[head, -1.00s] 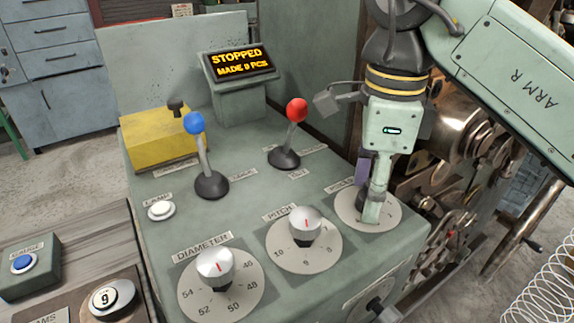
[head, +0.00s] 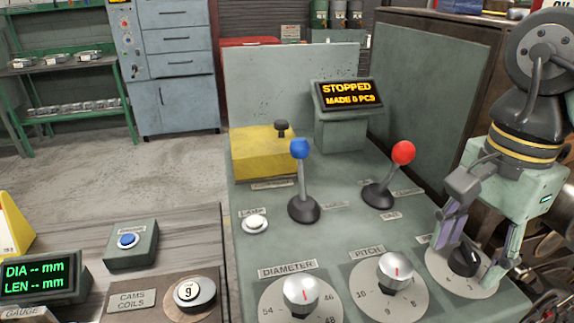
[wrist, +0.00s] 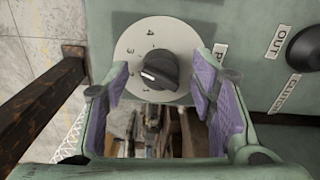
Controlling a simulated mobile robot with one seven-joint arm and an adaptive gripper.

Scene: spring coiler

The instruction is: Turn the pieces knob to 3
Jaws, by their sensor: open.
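The pieces knob (head: 464,262) is black and sits on a round pale dial (head: 433,268) at the right front of the green console. Its label is mostly hidden by my gripper. My gripper (head: 466,266) is open, with one finger on each side of the knob in the head view. In the wrist view the black knob (wrist: 160,70) lies between the tips of the purple-padded fingers (wrist: 158,76), with gaps on both sides. The dial shows 4 and 3 there. A pale mark on the knob is at its left side, but I cannot tell its exact number.
The pitch knob (head: 395,271) and diameter knob (head: 300,294) stand to the left. A red-topped lever (head: 403,153) and a blue-topped lever (head: 299,150) rise behind them. A screen (head: 348,94) reads STOPPED.

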